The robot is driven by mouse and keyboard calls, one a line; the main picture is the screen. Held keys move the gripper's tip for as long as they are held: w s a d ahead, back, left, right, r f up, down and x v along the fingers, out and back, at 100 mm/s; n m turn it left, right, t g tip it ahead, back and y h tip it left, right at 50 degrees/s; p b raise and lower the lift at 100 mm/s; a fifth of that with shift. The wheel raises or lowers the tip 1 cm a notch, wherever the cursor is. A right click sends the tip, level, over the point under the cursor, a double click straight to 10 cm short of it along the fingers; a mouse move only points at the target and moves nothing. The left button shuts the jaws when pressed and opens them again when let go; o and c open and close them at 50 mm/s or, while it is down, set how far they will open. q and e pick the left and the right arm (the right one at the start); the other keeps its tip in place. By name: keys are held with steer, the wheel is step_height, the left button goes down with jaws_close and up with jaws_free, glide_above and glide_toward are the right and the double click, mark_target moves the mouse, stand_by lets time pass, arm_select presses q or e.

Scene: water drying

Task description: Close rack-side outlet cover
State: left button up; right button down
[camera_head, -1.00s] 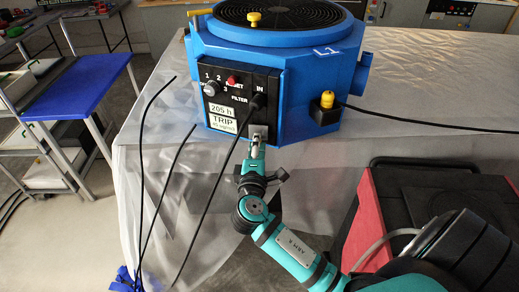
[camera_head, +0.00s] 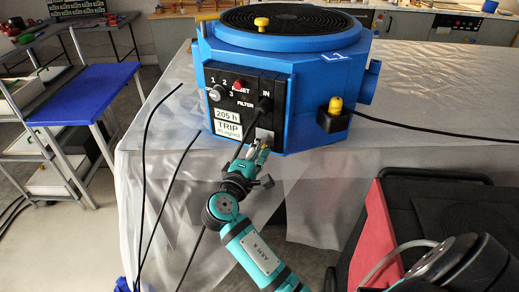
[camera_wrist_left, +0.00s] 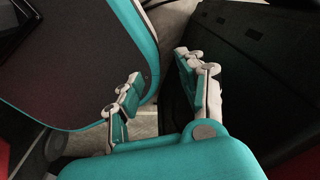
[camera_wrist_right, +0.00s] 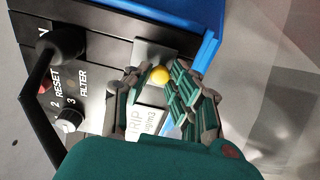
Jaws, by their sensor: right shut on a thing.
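The blue machine (camera_head: 300,105) stands on the covered table with its black control panel (camera_head: 222,92) facing me. A small grey plate (camera_head: 265,136), which looks like the outlet cover, is at the panel's lower right corner. In the right wrist view the plate (camera_wrist_right: 155,49) lies beyond a small yellow knob (camera_wrist_right: 159,75). My right gripper (camera_head: 257,152) is at this corner, its fingers closed around the knob; they partly hide how the knob and plate join. My left gripper (camera_wrist_left: 155,82) shows only in the left wrist view, with its fingers apart and nothing between them.
A black cable (camera_head: 241,140) plugs into the panel and hangs close beside my right gripper. Another cable (camera_head: 440,125) runs right from the machine. A blue-topped stand (camera_head: 83,92) is at the left. A red and black case (camera_head: 375,225) is at the lower right.

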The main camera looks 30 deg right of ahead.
steer(key=c, duration=1.2)
jaws_free()
steer(key=shift+a, duration=0.1)
steer(key=v, duration=0.7)
steer(key=shift+s+a, duration=0.15)
